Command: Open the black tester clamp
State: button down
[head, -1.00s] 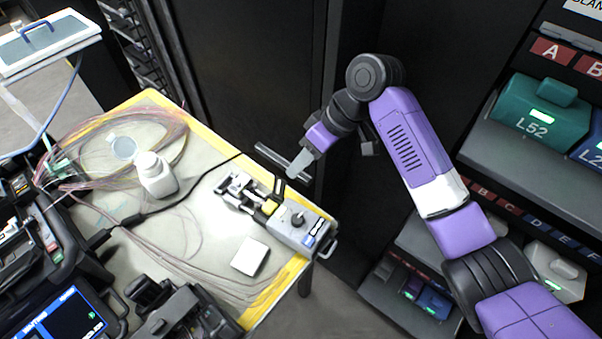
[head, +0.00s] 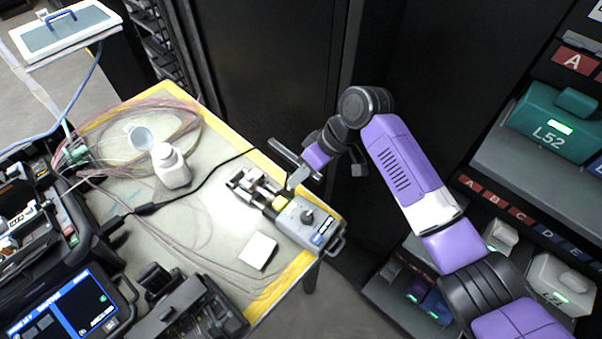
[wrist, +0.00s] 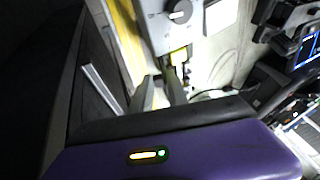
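The grey tester (head: 308,222) with a dark knob sits at the table's right corner. Its metal clamp end (head: 245,184) with dark parts points left, and a yellow part (head: 281,203) lies between. In the wrist view the tester (wrist: 178,14) is at the top, with the yellow part (wrist: 180,57) below it. Dark clamp parts beside it are small and partly hidden by a finger; I cannot tell the clamp's state. My gripper (head: 291,183) is just above the yellow part, beside the clamp end. In the wrist view its two fingers (wrist: 158,92) are apart, with nothing visible between them.
The splicer (head: 75,310) stands at lower left. Dark cabinets stand behind the table.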

jog(key=shift+s+a+r+n+t+h+p, duration=0.2)
jog(key=shift+s+t+h+p, duration=0.35)
jog(key=shift+t+p, duration=0.5)
jog(key=shift+s+a+r+n+t+h+p, duration=0.1)
jog(key=shift+s+a+n+t+h+p, duration=0.15)
jog(key=shift+t+h+p, duration=0.7)
jog(key=shift+y, duration=0.3)
jog(key=c, duration=1.4)
grip_release()
jog(key=shift+v, duration=3.9)
